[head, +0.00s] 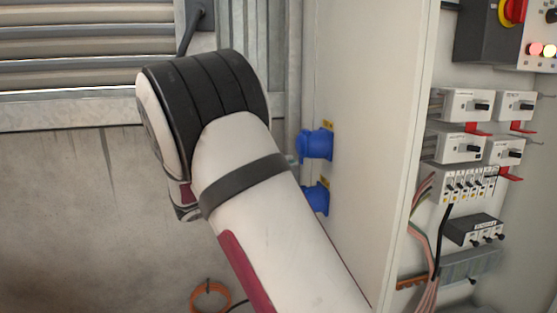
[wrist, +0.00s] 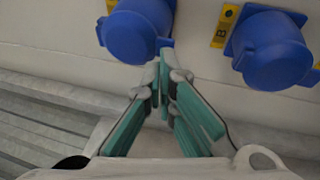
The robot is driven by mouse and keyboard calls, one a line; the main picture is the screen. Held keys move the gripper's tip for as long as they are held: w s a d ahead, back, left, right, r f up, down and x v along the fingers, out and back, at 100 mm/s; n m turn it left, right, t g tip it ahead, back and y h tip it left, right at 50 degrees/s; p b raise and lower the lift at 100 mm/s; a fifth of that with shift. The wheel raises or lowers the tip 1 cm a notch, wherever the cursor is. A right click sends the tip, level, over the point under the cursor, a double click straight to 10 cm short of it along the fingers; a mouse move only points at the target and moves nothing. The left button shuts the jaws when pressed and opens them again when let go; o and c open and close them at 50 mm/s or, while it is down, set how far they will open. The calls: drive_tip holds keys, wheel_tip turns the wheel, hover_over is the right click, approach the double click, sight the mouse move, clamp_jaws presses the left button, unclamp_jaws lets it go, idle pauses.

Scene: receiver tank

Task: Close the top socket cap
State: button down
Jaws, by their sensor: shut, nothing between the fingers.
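The top socket (head: 316,143) is a blue round housing on the side wall of the cabinet, right of my arm in the head view. It appears to be the left blue socket (wrist: 137,30) in the wrist view, with its rounded cap facing the camera. I cannot tell whether that cap is fully closed. My gripper (wrist: 164,72) is shut and empty, with its teal-padded fingers' tips close to the lower right edge of this socket; contact is unclear. In the head view my arm hides most of the gripper.
A second blue socket (head: 317,197) sits just below, also seen in the wrist view (wrist: 270,48), with a yellow label (wrist: 224,26) beside it. The open cabinet (head: 480,215) with switches is on the right. A louvred panel (head: 85,55) and an orange cable coil (head: 210,295) are at left.

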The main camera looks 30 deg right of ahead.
drive_tip(key=shift+s+d+f, duration=0.1)
drive_tip(key=shift+d+f, duration=0.05)
drive_tip(key=shift+d, duration=0.15)
drive_tip(key=shift+f, duration=0.1)
idle(0.5)
